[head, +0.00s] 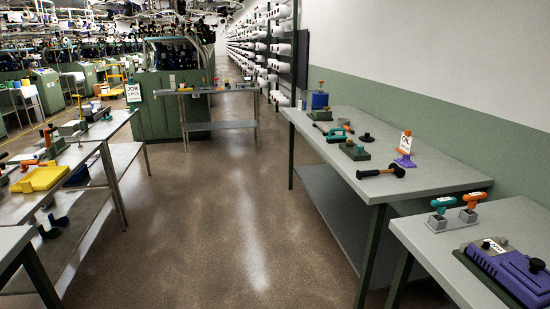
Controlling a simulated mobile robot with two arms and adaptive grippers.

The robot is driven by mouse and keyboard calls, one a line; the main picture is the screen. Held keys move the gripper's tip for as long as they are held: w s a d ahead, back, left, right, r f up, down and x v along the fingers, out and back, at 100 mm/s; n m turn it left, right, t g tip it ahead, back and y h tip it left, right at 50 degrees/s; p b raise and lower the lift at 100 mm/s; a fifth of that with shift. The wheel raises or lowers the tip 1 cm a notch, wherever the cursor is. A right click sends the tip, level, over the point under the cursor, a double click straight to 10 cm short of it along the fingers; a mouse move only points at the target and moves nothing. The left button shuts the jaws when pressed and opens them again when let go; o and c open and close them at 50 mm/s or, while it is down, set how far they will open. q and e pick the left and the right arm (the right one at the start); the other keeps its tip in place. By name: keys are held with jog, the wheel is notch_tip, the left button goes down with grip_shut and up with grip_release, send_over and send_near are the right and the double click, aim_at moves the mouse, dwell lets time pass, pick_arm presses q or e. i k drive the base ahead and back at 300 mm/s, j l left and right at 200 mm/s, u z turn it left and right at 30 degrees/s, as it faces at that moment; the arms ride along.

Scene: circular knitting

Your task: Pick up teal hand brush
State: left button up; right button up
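A teal item with a dark part (337,134) lies on the right-hand worktable (430,177), near its middle-left edge. It looks like the teal hand brush, but it is too small to be sure. A second teal-topped tool (443,203) stands upright in a grey holder (438,222) on the nearer right table. Neither of my grippers is in the head view.
Around the teal item are a dark green block (354,152), a black-headed mallet (382,171), a blue container (320,100) and an orange-purple sign stand (405,150). A purple device (510,270) sits on the near right table. The central floor aisle (215,220) is clear. Cluttered tables line the left.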

aim_at(331, 139)
jog(key=i+u, duration=0.1)
jog(key=i, duration=2)
jog(key=i+j+z, duration=0.1)
jog(key=i+z, duration=0.35)
jog(key=i+j+z, duration=0.25)
jog(key=i+z, duration=0.2)
jog(key=i+j+z, duration=0.85)
jog(key=k+j, duration=0.05)
jog(key=k, duration=0.05)
